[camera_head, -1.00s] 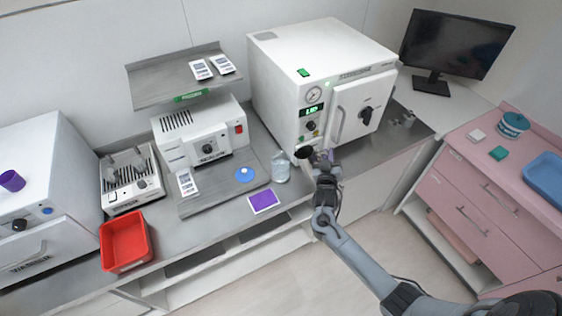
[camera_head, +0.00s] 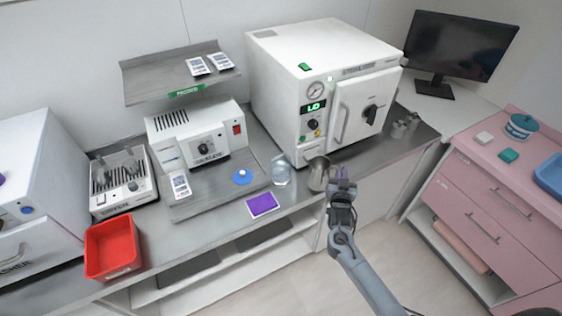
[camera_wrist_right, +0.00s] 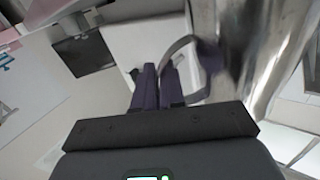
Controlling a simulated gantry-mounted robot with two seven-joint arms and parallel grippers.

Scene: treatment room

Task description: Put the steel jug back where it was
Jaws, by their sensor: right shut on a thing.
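The steel jug (camera_head: 318,174) is in front of the white steriliser, above or at the counter's front edge, and looks roughly upright. My right gripper (camera_head: 342,180) is at its right side, shut on its handle. In the right wrist view the shiny jug body (camera_wrist_right: 262,45) fills the upper right, and the dark fingers (camera_wrist_right: 158,88) close on the handle loop (camera_wrist_right: 180,48). I cannot tell whether the jug's base touches the counter. My left gripper is not in view.
A clear beaker (camera_head: 281,172) stands just left of the jug. The steriliser (camera_head: 325,95) stands behind. Small metal pots (camera_head: 404,126) stand to its right. Bare counter (camera_head: 375,148) lies between.

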